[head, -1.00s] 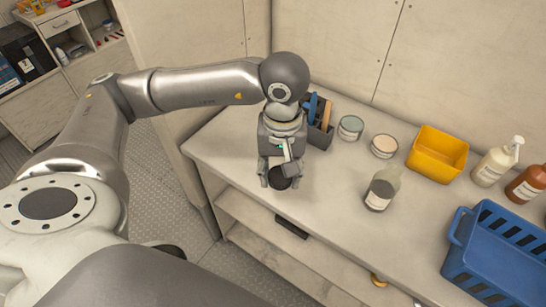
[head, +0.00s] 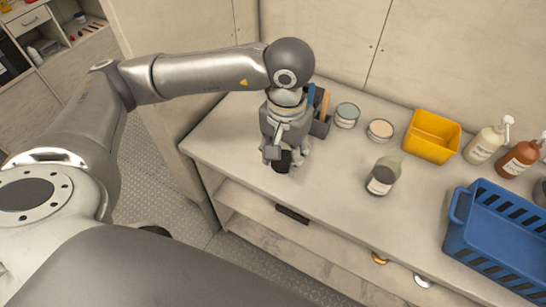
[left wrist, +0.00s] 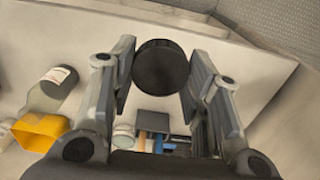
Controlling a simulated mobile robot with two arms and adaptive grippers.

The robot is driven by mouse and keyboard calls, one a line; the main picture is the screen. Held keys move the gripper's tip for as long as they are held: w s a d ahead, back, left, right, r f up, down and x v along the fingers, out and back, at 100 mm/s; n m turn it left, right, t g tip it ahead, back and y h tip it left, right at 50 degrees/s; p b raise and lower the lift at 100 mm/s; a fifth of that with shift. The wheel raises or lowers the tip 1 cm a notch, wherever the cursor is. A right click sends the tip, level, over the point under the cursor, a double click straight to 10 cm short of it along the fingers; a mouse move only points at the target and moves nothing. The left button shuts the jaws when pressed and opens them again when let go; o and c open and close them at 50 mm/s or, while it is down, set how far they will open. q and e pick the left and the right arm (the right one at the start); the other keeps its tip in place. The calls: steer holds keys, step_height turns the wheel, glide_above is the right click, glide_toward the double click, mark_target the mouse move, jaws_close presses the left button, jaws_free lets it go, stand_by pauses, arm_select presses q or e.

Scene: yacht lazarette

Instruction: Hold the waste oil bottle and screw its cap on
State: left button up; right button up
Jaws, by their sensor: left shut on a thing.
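The waste oil bottle (head: 384,176) stands upright on the counter, a clear bottle with dark contents and a white label; no cap shows on it. It also shows at the left of the left wrist view (left wrist: 50,88). The round black cap (head: 281,163) is at the counter's front left, apart from the bottle. My left gripper (head: 285,157) is over it, pointing down, with its fingers shut on the cap. In the left wrist view the cap (left wrist: 160,67) sits between the two fingertips. I cannot tell whether it touches the counter. My right gripper is not in view.
A dark tool holder (head: 320,124) and two round tins (head: 347,115) stand behind the left gripper. A yellow bin (head: 433,136), pump bottles (head: 488,140) and a blue basket (head: 498,240) stand at the right. Counter between cap and bottle is clear.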

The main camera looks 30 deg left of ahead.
arm_select(q)
steer(key=w+d, duration=1)
steer(key=w, duration=0.1)
glide_toward(396, 156)
steer(key=shift+s+a+f, duration=0.25)
steer(key=shift+a+f, duration=0.15)
steer(key=shift+a, duration=0.15)
steer(key=shift+w+d, duration=0.2)
steer(key=shift+d, duration=0.35)
steer(key=shift+f+b, duration=0.8)
steer(key=shift+f, duration=1.9)
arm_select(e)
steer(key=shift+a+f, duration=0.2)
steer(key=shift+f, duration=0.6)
arm_select(q)
steer(key=shift+r, duration=0.1)
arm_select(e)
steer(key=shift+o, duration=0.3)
